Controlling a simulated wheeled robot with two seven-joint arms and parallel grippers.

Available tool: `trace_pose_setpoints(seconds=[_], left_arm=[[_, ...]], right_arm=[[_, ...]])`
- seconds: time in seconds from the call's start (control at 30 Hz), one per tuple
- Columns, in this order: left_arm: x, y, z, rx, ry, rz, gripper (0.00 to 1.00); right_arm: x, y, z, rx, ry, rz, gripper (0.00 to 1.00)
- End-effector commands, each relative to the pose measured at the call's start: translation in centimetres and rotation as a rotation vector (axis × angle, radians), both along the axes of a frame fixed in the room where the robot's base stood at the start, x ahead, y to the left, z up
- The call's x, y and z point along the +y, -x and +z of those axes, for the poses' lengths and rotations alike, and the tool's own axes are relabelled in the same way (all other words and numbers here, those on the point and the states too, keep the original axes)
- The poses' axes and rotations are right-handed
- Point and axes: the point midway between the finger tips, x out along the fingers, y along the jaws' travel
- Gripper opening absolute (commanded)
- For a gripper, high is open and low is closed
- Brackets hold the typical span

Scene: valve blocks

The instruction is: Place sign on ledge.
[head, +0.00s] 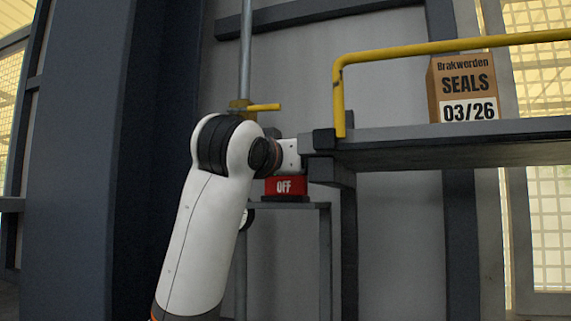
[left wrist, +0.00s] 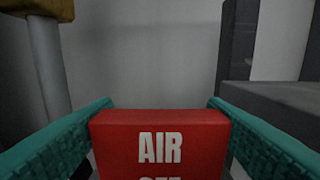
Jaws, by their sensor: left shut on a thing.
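The red sign (head: 285,186) with white "OFF" lettering is upright in the head view, below my left wrist and just above a narrow grey ledge (head: 318,206). I cannot tell whether its dark base touches that ledge. In the left wrist view the sign (left wrist: 160,130) reads "AIR", with a second line cut off by the bottom edge. My left gripper (left wrist: 162,108) is shut on it, one teal finger at each side. In the head view its fingertips are hidden. My right gripper is not in view.
A wide grey shelf (head: 450,150) with a yellow rail (head: 440,47) stands close right of my wrist. A "SEALS" box (head: 464,88) sits on it. A vertical pipe with a yellow-handled valve (head: 262,107) is behind my arm. A dark column (head: 75,160) stands at left.

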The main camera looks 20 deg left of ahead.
Motion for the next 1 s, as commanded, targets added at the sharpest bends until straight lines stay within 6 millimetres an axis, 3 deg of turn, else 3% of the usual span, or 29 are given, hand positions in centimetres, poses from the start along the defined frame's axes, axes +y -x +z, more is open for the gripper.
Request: trace_pose_setpoints(seconds=[0.1,0.13,0.27,0.63,0.77,1.0], left_arm=[[0.0,0.0,-0.3,-0.001,0.0,-0.001,0.43],[0.0,0.0,-0.3,0.0,0.0,-0.001,0.69],[0.0,0.0,-0.2,0.0,0.0,-0.001,0.89],[0.0,0.3,0.0,-0.002,0.0,-0.001,0.89],[0.0,2.3,-0.2,-0.005,0.0,-0.002,0.89],[0.1,7.6,-0.2,-0.006,-0.001,-0.003,0.89]], right_arm=[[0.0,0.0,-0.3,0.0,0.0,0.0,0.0],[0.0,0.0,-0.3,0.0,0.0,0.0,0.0],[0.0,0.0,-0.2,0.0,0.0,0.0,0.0],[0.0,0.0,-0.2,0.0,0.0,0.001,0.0],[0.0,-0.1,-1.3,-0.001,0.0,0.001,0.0],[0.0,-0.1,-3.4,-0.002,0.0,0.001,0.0]])
